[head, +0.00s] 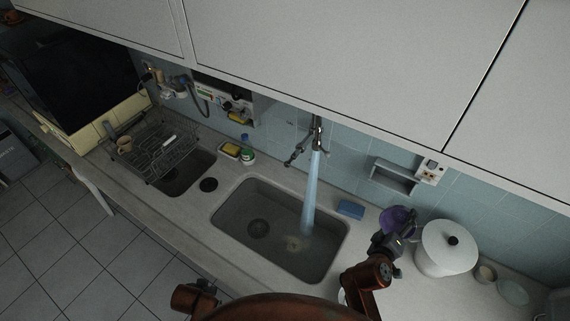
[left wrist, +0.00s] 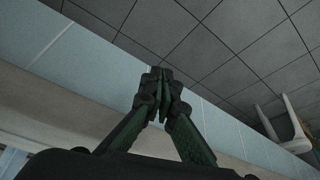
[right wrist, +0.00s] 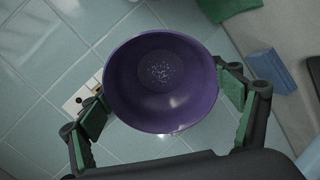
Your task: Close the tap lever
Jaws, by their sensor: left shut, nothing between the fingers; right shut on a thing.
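The tap (head: 317,138) is on the tiled wall above the large sink (head: 217,222), with a handle-like arm (head: 294,157) reaching down to the left. A stream of water (head: 311,190) runs from it into the sink. My right gripper (head: 390,240) is right of the sink and shut on a purple bowl (head: 398,218). The right wrist view shows the bowl (right wrist: 160,85) between the fingers (right wrist: 168,98). My left gripper (left wrist: 162,76) is shut and empty in the left wrist view, above the floor and counter front. No gripper touches the tap.
A white lidded pot (head: 446,250) stands right of my right gripper. A blue sponge (head: 350,209) lies at the sink's back right corner. A dish rack (head: 158,152) stands over the smaller sink at left. Cabinets (head: 330,60) overhang the tap.

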